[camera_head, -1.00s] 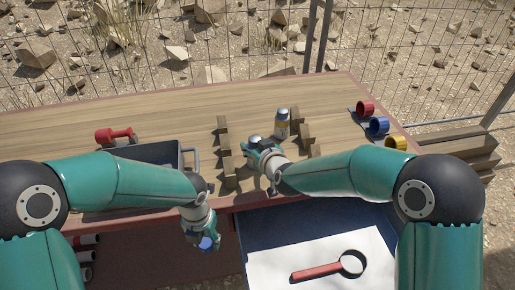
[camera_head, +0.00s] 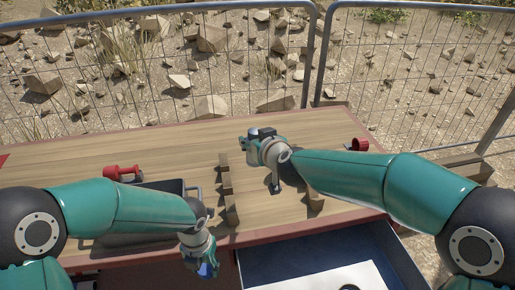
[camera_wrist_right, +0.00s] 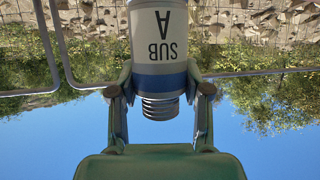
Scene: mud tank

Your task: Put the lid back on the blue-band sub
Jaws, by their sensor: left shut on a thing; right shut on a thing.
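My right gripper (camera_wrist_right: 160,95) is shut around the blue-band sub (camera_wrist_right: 158,40), a white cylinder marked SUB A. Its fingers sit at the blue band, and its threaded neck shows bare, with no lid on it. The sky is at the bottom of this right wrist view, so the neck points up. In the head view my right gripper (camera_head: 262,144) is over the table and mostly hides the sub. My left gripper (camera_head: 202,258) is shut on a small blue thing, seemingly the lid (camera_head: 207,270), in front of the table's near edge.
Wooden rack blocks (camera_head: 226,180) stand mid-table, with another block (camera_head: 316,200) beneath my right arm. A grey bin (camera_head: 170,186) and a red tool (camera_head: 122,173) are at left. A red cup (camera_head: 359,145) is at right. The blue drawer (camera_head: 270,255) is open with white paper inside.

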